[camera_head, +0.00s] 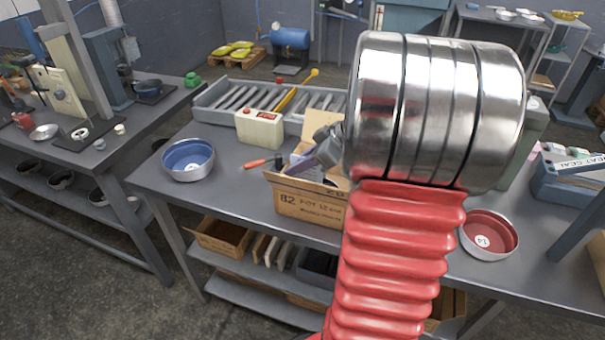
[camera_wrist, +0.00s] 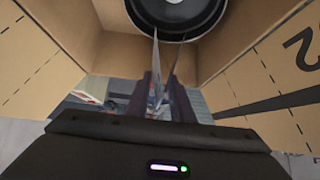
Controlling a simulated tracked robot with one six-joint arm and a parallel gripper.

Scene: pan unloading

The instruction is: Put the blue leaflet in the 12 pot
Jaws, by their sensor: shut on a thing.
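My gripper (camera_wrist: 158,88) reaches into an open cardboard box (camera_head: 308,205) on the bench. Its dark fingers are shut on a thin sheet (camera_wrist: 155,62), seen nearly edge-on in the wrist view; its colour is hard to tell. In the head view the gripper is mostly hidden behind my arm and the box flaps. In the wrist view a dark round pot (camera_wrist: 176,12) lies in the box beyond the fingertips. A steel pot with a blue inside (camera_head: 188,160) stands left on the bench; I cannot read a number on it.
A red-lined pot marked 14 (camera_head: 488,236) stands at the right of the bench. Bench space between blue-lined pot and box is mostly clear.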

